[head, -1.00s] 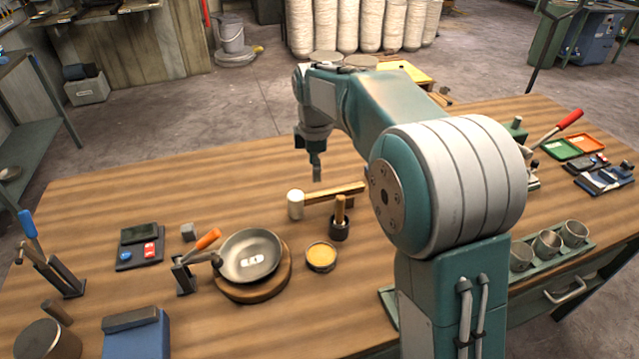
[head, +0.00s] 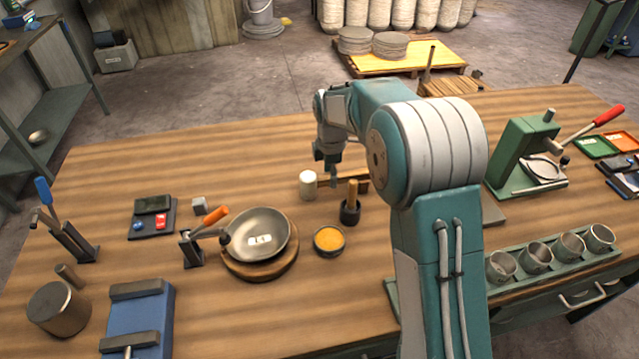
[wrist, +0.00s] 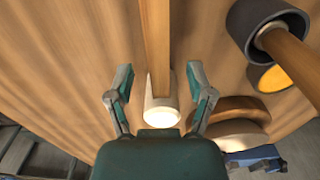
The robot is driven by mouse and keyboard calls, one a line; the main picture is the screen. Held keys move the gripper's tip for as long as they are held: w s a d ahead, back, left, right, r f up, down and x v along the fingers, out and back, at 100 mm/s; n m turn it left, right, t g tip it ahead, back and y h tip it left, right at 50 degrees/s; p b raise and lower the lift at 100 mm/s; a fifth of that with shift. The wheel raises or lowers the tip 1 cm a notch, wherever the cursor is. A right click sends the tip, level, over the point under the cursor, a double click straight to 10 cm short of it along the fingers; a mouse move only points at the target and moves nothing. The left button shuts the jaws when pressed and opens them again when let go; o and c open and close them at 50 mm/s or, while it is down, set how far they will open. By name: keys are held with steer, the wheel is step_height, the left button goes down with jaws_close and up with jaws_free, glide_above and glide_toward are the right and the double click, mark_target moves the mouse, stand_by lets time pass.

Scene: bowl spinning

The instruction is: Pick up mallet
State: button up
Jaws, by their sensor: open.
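The mallet has a pale, whitish head (head: 307,185) and a wooden handle that runs right from it on the bench, partly hidden behind my arm. In the wrist view the mallet's handle (wrist: 156,45) comes down from the top edge and the head (wrist: 160,112) lies below it. My gripper (head: 332,178) is just over the mallet in the head view, close to its head. In the wrist view my gripper (wrist: 159,83) is open, with one finger on each side of the mallet and a gap to both. It holds nothing.
A dark cup with a wooden pestle (head: 351,203) stands close in front of the mallet. A small bowl of orange stuff (head: 329,240) and a metal bowl (head: 257,236) on a round wooden board are nearer. The bench behind the mallet is clear.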

steer(key=shift+a+f, duration=0.2)
steer(key=shift+f, duration=0.35)
steer(key=shift+a+f, duration=0.15)
steer(key=shift+a, duration=0.4)
steer(key=shift+d, duration=0.3)
steer(key=c, duration=0.9)
steer(key=shift+d, duration=0.2)
jaws_close()
steer(key=shift+a, duration=0.15)
